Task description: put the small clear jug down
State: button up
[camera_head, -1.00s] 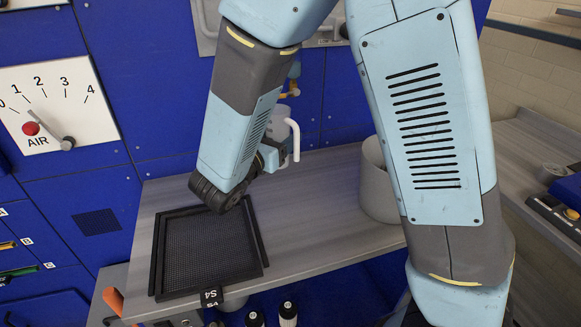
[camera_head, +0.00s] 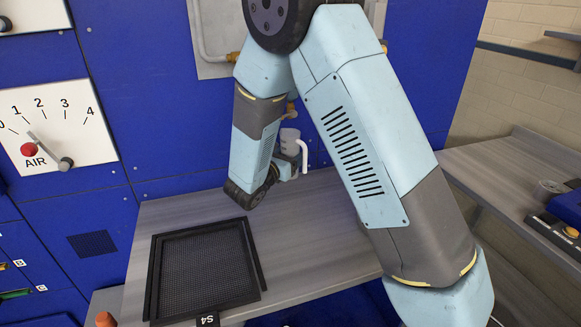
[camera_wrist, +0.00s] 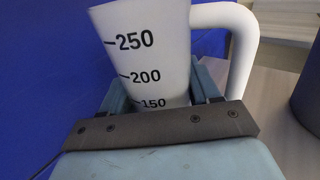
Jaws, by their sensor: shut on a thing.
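The small clear jug (camera_wrist: 140,50) looks whitish and translucent, with black marks 150, 200 and 250 and a white handle (camera_wrist: 238,45) on its right. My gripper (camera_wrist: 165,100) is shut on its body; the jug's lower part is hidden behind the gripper. In the head view the jug (camera_head: 289,142) shows upright just past my wrist, near the back of the grey worktop (camera_head: 310,215). My gripper (camera_head: 286,168) is partly hidden by my wrist there. Whether the jug's base touches the worktop cannot be seen.
A black mesh tray (camera_head: 158,285) labelled S4 lies at the worktop's front left. The blue wall (camera_head: 160,90) with an AIR dial (camera_head: 50,120) and pipe fittings rises behind. Worktop right of the tray is bare.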

jog(key=shift+w+d+f, duration=0.1)
jog(key=shift+w+f, duration=0.25)
jog(key=shift+f, duration=0.6)
jog(key=shift+w+a+f, duration=0.1)
jog(key=shift+w+f, duration=0.3)
jog(key=shift+f, duration=0.5)
jog(key=shift+w+d+f, duration=0.1)
jog(key=shift+w+f, duration=0.25)
jog(key=shift+f, duration=0.6)
jog(key=o, duration=1)
jog(key=shift+o, duration=0.2)
jog(key=v, duration=1.2)
